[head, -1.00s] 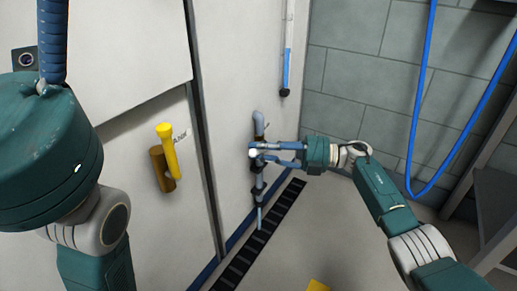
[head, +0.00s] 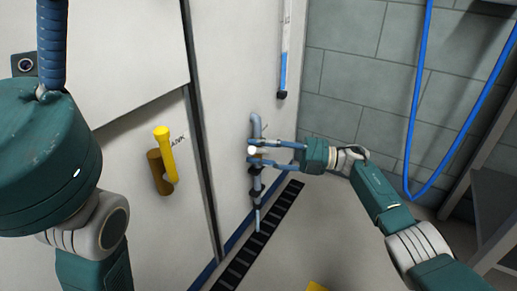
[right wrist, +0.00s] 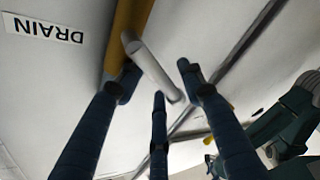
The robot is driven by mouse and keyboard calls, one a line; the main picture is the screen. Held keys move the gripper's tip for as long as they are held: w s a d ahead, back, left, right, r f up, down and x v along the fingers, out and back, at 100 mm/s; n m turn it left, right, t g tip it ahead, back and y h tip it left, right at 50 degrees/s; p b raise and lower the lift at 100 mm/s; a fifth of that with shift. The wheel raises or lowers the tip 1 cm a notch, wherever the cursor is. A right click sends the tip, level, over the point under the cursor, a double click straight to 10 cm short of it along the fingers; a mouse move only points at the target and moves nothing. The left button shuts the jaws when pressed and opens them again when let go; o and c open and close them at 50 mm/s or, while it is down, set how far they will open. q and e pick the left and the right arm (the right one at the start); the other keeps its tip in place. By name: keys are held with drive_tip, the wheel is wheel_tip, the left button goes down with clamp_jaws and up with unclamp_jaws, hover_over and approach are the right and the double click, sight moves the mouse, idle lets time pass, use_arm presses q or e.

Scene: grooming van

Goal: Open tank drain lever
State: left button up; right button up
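The drain lever (right wrist: 152,66) is a pale, round-ended bar in the right wrist view, joined to a yellow-brown valve body (right wrist: 127,32). A DRAIN label (right wrist: 42,28) appears upside down beside it. In the head view the lever's white end (head: 252,150) shows at the pipe (head: 256,124) on the white wall. My right gripper (head: 264,155) is open there, its fingers spread on either side of the lever. In the right wrist view the fingertips (right wrist: 156,88) surround the lever's free end; contact cannot be told.
A yellow handle (head: 165,150) on a brown mount is on the white panel at left. A sight tube with blue liquid (head: 284,60) hangs on the wall. A black floor grate (head: 262,235) lies below the pipe. A blue hose (head: 412,130) and shelf (head: 490,205) are at right.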

drive_tip(key=v, duration=0.8)
idle(0.4)
drive_tip(key=shift+f, duration=0.1)
